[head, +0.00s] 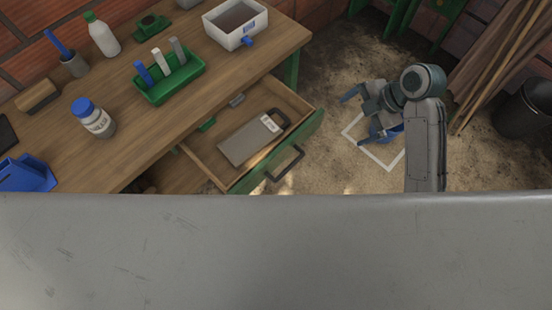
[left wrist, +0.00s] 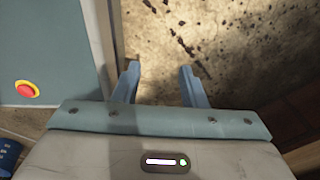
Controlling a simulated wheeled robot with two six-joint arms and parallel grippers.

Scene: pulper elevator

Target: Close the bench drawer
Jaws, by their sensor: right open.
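The bench drawer (head: 310,129) has a green front and a wooden box, and stands pulled out from the wooden bench (head: 150,110) in the head view. Its dark bar handle (head: 288,166) faces the lower right. My right gripper (head: 353,120) is open and empty, to the right of the drawer front and apart from it, with its fingers pointing left. My left gripper (left wrist: 160,78) shows only in the left wrist view, with its two fingers apart over the floor and nothing between them.
A grey clipboard-like item (head: 245,143) lies in the drawer. On the bench stand a green rack (head: 170,85), a white bin (head: 235,25) and a blue-capped jar (head: 95,120). Planks (head: 500,60) lean at the right, near a dark bucket (head: 525,108).

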